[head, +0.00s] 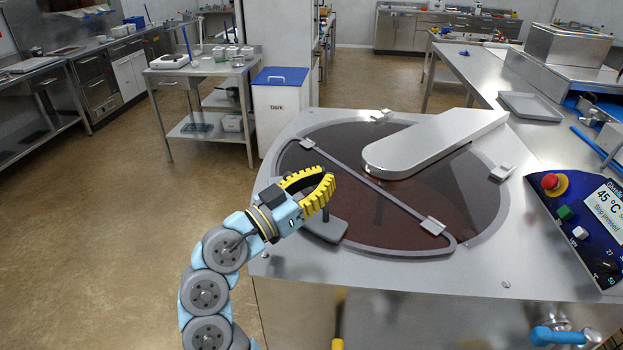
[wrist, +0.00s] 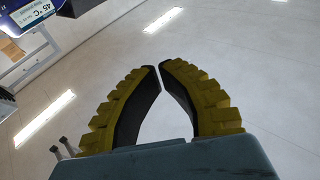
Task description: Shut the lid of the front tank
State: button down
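The front tank (head: 470,270) is a steel-topped unit with a round opening under a dark see-through cover (head: 470,195). A grey-framed lid section (head: 370,222) covers its near left side and looks flat, level with the rest; I cannot tell whether its edge is fully down. A grey tab (head: 326,231) with a short dark upright post sits at the rim. My gripper (head: 328,187) is just above and behind this tab in the head view, partly hiding the lid's left edge. Its yellow ribbed fingers almost meet at the tips in the wrist view (wrist: 159,67), with nothing between them.
A wide steel arm-shaped cover (head: 435,143) lies across the back of the tank. A blue control panel (head: 590,225) reading 45 °C is at the right, above a blue-handled tap (head: 557,336). A blue-lidded bin (head: 280,105) stands behind. The floor at left is clear.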

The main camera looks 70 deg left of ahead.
jog(key=shift+s+d+f+b, duration=0.1)
jog(key=shift+s+f+b, duration=0.05)
jog(key=shift+f+b, duration=0.25)
jog(key=shift+s, duration=0.15)
jog(key=r+v, duration=0.3)
jog(key=v, duration=1.1)
jog(key=shift+s+d+f, duration=0.2)
jog(key=shift+s+f, duration=0.05)
jog(key=shift+s, duration=0.25)
